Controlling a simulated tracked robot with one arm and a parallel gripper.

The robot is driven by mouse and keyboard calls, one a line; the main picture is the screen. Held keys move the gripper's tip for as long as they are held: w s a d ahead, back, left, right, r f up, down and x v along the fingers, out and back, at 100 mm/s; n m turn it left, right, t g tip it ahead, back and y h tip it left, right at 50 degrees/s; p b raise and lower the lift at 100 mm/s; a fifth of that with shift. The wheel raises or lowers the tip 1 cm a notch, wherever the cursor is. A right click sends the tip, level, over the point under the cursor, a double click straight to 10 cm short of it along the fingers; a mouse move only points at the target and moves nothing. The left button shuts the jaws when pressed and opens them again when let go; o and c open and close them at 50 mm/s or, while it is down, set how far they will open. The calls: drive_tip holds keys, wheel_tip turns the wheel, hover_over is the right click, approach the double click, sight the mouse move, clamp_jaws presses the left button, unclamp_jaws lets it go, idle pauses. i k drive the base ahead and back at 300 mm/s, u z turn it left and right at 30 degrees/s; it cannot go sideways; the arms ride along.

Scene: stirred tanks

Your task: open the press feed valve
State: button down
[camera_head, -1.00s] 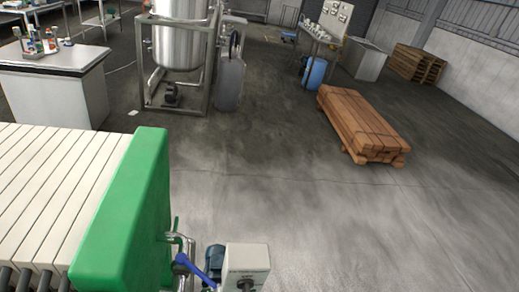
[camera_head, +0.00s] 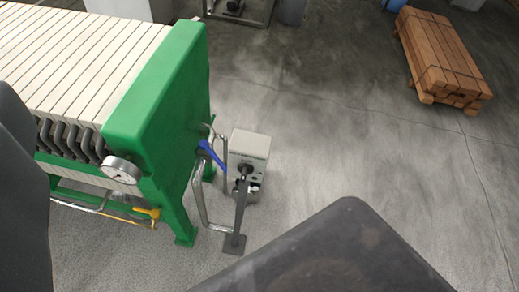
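A filter press with a green end plate (camera_head: 150,85) and a pack of pale plates (camera_head: 75,45) stands at the upper left. A blue lever handle (camera_head: 211,153) sits on steel piping at the right side of the green end. A yellow lever handle (camera_head: 147,212) sits on a thin pipe low on the front side. I see no label telling which one is the feed valve. My gripper is not in view. Two dark shapes, at the left edge and bottom, look like parts of my own body, and neither touches a handle.
A grey control box (camera_head: 248,148) on a post with a foot plate stands just right of the blue handle. A round gauge (camera_head: 122,169) is on the press. A stack of timber (camera_head: 440,55) lies at the upper right. The concrete floor between is clear.

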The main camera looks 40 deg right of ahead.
sight(216, 158)
drive_tip(key=z, duration=1.25)
drive_tip(key=i, duration=1)
